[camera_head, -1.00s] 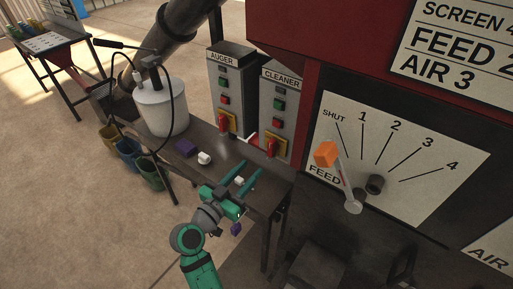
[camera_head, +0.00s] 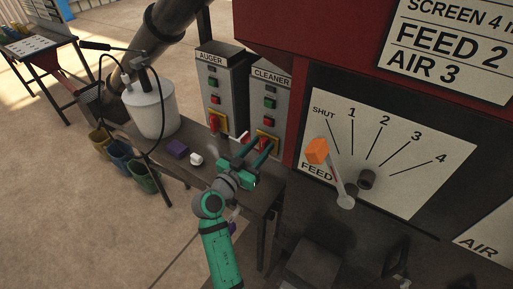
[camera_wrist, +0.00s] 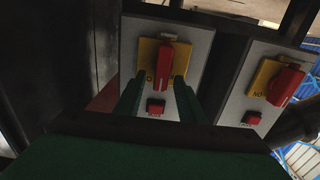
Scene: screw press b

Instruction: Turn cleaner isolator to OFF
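The CLEANER box (camera_head: 269,89) is grey, with buttons above its isolator, a red handle on a yellow plate (camera_head: 262,148). In the wrist view, which is upside down, the red isolator handle (camera_wrist: 164,66) stands close to vertical on its yellow plate (camera_wrist: 147,50). My gripper (camera_head: 257,145) is at the front of this isolator, partly hiding it. In the wrist view my green gripper fingers (camera_wrist: 158,92) are apart, one on each side of the handle's end. Contact with the handle cannot be told.
The AUGER box (camera_head: 222,87) stands left, with its own red isolator handle (camera_head: 217,123); that handle also shows at right in the wrist view (camera_wrist: 285,86). The bench holds a white bucket (camera_head: 153,108), a purple block (camera_head: 176,149) and a white piece (camera_head: 196,159). The feed lever (camera_head: 318,151) is right.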

